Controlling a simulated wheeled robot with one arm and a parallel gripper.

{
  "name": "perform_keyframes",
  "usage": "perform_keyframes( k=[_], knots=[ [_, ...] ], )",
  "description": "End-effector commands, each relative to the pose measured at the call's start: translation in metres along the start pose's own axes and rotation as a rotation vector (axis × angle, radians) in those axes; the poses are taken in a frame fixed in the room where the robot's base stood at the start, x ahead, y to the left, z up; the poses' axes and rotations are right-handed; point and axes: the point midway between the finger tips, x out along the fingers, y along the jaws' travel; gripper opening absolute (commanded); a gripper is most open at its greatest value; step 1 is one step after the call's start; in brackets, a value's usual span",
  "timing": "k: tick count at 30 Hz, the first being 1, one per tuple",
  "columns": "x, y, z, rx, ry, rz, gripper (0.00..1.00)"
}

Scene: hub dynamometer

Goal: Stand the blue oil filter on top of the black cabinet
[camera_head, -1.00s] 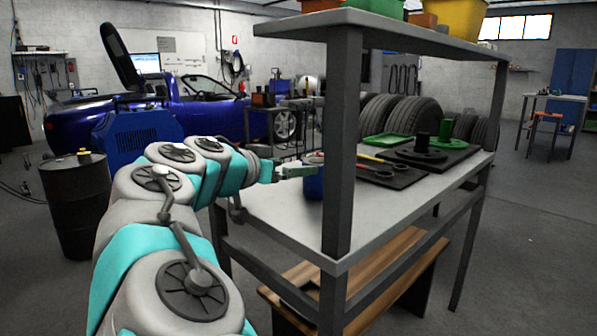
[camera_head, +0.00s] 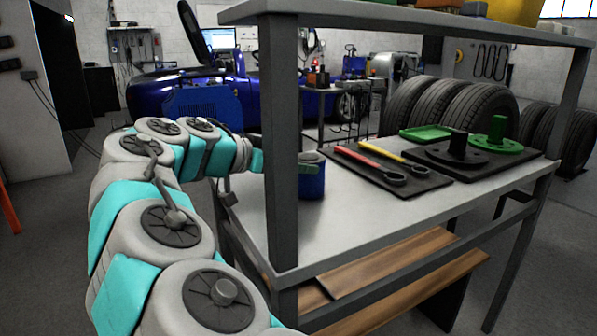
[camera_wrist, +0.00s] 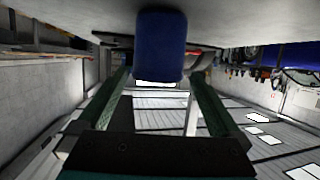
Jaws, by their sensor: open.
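The blue oil filter (camera_head: 312,180) stands upright on the grey workbench top, just right of the near bench post in the head view. In the wrist view the filter (camera_wrist: 160,45) shows large at the top centre. My gripper (camera_wrist: 159,76) is open, with one finger on each side of the filter's line. Whether the fingers reach around it I cannot tell.
The bench post (camera_head: 284,150) and upper shelf (camera_head: 400,18) stand close to my arm. A black mat (camera_head: 390,176) with red and yellow tools lies right of the filter. Black and green flanged parts (camera_head: 497,137) and a green tray (camera_head: 427,132) are farther right. Floor at left is open.

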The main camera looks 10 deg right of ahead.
Motion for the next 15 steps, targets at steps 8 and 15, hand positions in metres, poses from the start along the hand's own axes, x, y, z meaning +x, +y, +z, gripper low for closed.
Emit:
perform_keyframes(
  k=[8,15],
  knots=[
    [0.018,0.004,-0.001,0.004,-0.005,0.019,1.00],
    [0.036,0.004,0.000,0.003,-0.004,0.015,1.00]
  ],
)
